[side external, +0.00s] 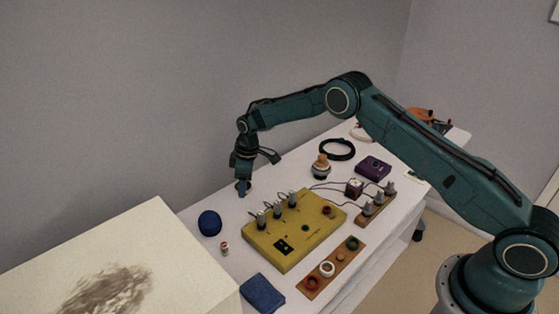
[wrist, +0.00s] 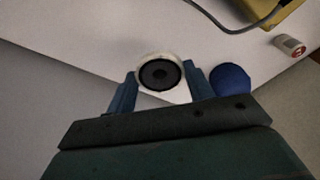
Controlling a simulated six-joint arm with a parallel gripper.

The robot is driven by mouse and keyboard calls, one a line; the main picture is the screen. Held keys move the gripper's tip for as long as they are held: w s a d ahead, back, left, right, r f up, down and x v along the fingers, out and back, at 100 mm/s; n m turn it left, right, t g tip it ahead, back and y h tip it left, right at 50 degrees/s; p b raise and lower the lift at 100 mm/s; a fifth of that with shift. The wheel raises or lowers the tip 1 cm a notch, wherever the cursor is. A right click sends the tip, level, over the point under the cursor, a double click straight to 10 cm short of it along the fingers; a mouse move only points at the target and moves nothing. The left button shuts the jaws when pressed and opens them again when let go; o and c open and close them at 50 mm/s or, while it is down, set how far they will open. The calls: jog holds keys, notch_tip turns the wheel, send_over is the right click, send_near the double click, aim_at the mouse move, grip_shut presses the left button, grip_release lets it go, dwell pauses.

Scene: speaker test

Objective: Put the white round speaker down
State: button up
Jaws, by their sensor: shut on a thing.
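The white round speaker (wrist: 145,60), a pale ring with a dark cone facing the camera, sits between the two blue fingers of my gripper (wrist: 160,88) in the wrist view. My gripper is shut on it. In the side view my gripper (side external: 243,188) points down near the back edge of the white table (side external: 190,262), behind the yellow test box (side external: 270,247). The speaker cannot be made out there, and I cannot tell whether it touches the table.
A dark blue ball (side external: 209,223) and a small red-and-white can (side external: 225,248) stand left of the yellow box. A blue block (side external: 262,293) and a wooden strip with rings (side external: 340,271) lie in front. Bare table shows around the ball and can.

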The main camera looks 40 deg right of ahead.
aim_at(250, 186)
jog(key=shift+f, duration=2)
jog(key=shift+f, duration=0.15)
jog(key=o, duration=1)
jog(key=shift+o, duration=0.2)
jog(key=r, duration=0.4)
jog(key=s+d+r, duration=0.1)
jog(key=r, duration=0.7)
jog(key=shift+s+d+r, duration=0.1)
jog(key=shift+s+d, duration=0.05)
